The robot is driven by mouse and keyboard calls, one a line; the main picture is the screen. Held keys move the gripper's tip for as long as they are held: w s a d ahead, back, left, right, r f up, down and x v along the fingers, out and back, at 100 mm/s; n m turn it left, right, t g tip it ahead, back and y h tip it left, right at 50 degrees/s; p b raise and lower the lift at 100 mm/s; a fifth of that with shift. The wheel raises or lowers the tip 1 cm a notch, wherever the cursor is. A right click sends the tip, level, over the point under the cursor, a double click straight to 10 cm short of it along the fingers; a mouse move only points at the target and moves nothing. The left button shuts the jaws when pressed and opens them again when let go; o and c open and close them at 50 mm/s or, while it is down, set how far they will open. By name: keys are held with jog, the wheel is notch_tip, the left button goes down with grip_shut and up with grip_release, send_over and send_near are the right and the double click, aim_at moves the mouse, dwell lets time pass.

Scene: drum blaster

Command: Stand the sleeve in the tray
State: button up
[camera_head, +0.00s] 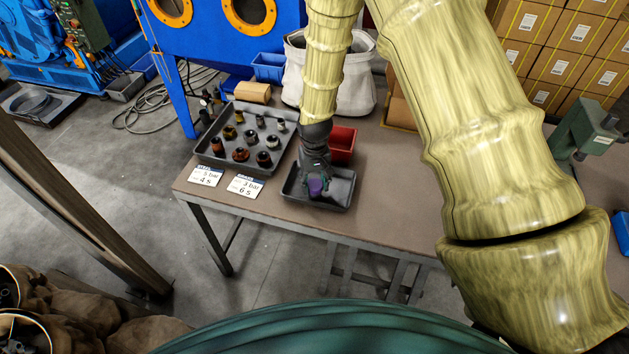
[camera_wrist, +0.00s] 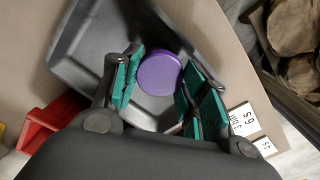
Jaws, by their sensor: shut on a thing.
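My gripper (camera_head: 316,178) reaches down over the small dark grey tray (camera_head: 345,196) near the front of the table. It is shut on a purple sleeve (camera_head: 315,187), which shows between the fingers. In the wrist view the sleeve (camera_wrist: 158,75) appears as a purple round end between the green finger pads of my gripper (camera_wrist: 160,85). The sleeve looks roughly upright. Its lower end is hidden, so I cannot tell whether it touches the tray floor.
A larger grey tray (camera_head: 213,155) with several dark and brown parts stands to the left. Two white cards (camera_head: 245,186) lie at the table's front edge. A red bin (camera_head: 343,143) stands just behind the small tray. A white sack (camera_head: 355,85) is farther back.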

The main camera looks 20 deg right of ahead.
jog(key=shift+f, duration=0.2)
jog(key=o, duration=1.2)
jog(key=shift+c, duration=0.2)
jog(key=shift+r, duration=0.1)
notch_tip(320, 180, up, 12)
